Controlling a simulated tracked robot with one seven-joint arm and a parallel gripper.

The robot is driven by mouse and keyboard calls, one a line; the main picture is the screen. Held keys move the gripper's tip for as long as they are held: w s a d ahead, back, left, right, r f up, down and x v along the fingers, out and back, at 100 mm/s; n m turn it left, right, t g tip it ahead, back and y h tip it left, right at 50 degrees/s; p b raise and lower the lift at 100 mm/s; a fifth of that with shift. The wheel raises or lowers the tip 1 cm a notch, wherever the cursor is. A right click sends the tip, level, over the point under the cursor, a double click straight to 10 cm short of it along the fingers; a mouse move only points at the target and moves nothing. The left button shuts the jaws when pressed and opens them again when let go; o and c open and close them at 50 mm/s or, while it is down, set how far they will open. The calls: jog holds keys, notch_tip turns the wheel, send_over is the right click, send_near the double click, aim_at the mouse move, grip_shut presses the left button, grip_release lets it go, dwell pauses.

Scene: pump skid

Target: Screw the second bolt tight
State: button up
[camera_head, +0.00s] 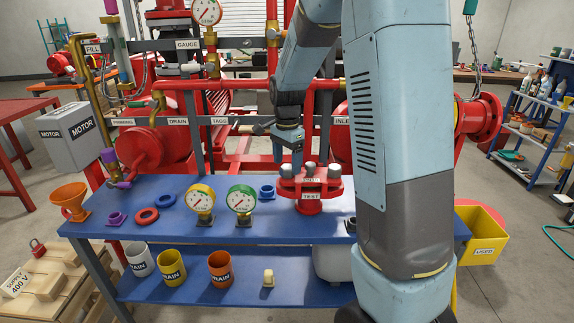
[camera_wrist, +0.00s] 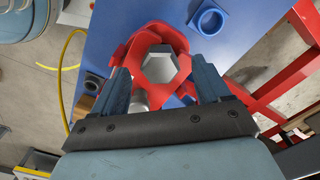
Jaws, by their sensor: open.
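The red flange (camera_head: 310,190) labelled TEST stands on the blue bench, with grey hex bolt heads on top. The left bolt (camera_head: 285,170), the middle bolt (camera_head: 310,169) and the right bolt (camera_head: 334,171) show in the head view. My gripper (camera_head: 295,160) points down just over the flange's left and middle part. In the wrist view one large hex bolt head (camera_wrist: 160,66) lies between my two open fingers, with room on both sides. A second grey bolt (camera_wrist: 140,99) is partly hidden beside the left finger. I cannot tell the fingers' exact height above the head.
Two round gauges, a yellow one (camera_head: 201,200) and a green one (camera_head: 241,200), stand left of the flange. A blue ring fitting (camera_head: 267,192) sits close to it. Red pipes (camera_head: 250,85) run behind. A yellow bin (camera_head: 483,235) is at the right.

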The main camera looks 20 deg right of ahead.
notch_tip(320, 180, up, 12)
dwell(0.4)
jog(key=shift+r, duration=0.1)
dwell(0.5)
jog(key=s+r+n+t, duration=0.1)
jog(key=s+n, duration=0.5)
jog(key=s, duration=0.8)
jog(key=s+r+n+t, duration=0.2)
jog(key=s+n+t, duration=0.2)
jog(key=s, duration=1)
jog(key=shift+r+n+t, duration=0.2)
jog(key=shift+n+t, duration=0.1)
jog(key=shift+n, duration=1.4)
jog(key=shift+d, duration=0.1)
